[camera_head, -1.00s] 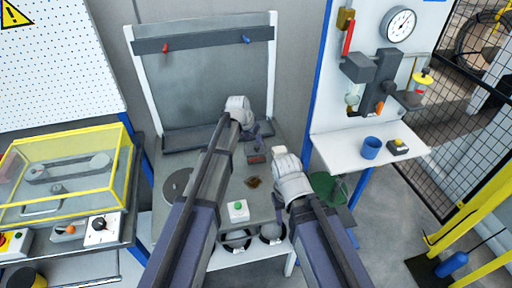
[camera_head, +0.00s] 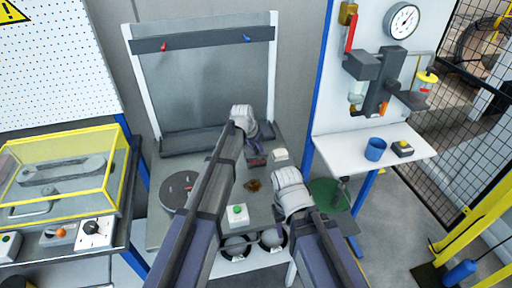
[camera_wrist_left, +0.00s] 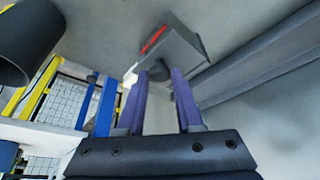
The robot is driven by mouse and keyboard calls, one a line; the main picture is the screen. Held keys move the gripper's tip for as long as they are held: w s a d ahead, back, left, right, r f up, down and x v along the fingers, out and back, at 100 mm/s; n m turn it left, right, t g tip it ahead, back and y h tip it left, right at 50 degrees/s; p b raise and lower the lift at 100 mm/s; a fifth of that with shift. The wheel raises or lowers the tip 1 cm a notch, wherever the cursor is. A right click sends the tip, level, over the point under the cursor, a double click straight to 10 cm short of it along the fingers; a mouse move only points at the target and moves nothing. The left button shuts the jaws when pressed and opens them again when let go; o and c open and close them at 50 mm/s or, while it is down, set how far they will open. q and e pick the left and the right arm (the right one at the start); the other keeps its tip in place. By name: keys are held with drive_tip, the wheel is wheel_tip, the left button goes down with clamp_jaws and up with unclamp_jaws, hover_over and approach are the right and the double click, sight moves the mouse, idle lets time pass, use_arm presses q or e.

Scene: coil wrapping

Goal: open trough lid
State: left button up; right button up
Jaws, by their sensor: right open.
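A small dark box with a red stripe (camera_head: 257,160) stands on the grey bench top; it also shows in the left wrist view (camera_wrist_left: 172,47). I cannot tell whether this is the trough with its lid. My left gripper (camera_head: 262,144) is right at this box. In the left wrist view its two purple fingers (camera_wrist_left: 160,88) are apart, with a dark round knob (camera_wrist_left: 158,70) between their tips, below the box. I cannot tell whether they press on it. My right gripper (camera_head: 279,213) is lower, over the bench's right part, open, its fingers mostly hidden by its wrist.
A grey round plate (camera_head: 179,190) lies left of my left arm. A green-button box (camera_head: 237,214) sits at the bench front. A white block (camera_head: 280,154) is beside the red-striped box. A yellow-framed clear case (camera_head: 65,180) stands left; a blue cup (camera_head: 375,149) stands on the right shelf.

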use_arm(q)
clamp_jaws()
idle(1.0)
